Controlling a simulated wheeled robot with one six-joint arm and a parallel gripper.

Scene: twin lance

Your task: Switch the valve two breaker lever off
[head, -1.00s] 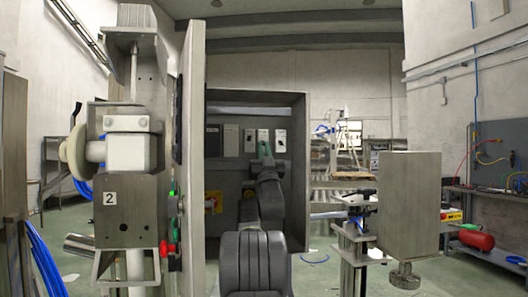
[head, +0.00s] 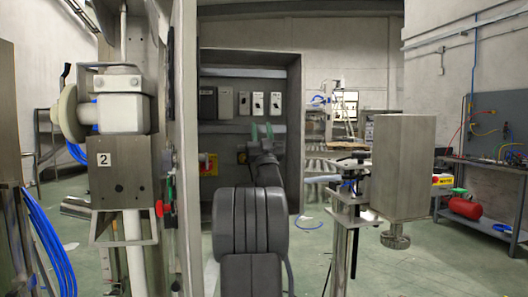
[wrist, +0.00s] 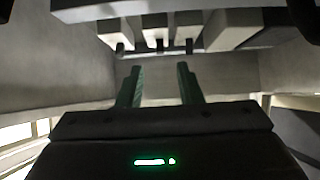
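A row of breakers (head: 243,103) is mounted inside the open grey cabinet (head: 294,150). Some have dark faces and some white. Their labels are too small to read, so I cannot tell which one is for valve two. My gripper (head: 262,131) shows green fingers just below the right part of the row. In the wrist view, the two green fingers of my gripper (wrist: 158,82) stand apart with nothing between them. Small dark levers (wrist: 160,45) show beyond the fingertips, under pale breaker blocks (wrist: 184,24). The fingers do not appear to touch them.
The cabinet door (head: 185,150) stands open on the left. Beside it is a valve assembly (head: 122,110) with a plate marked 2 (head: 104,159). A metal box on a stand (head: 402,165) is at the right. A bench (head: 480,220) stands along the right wall.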

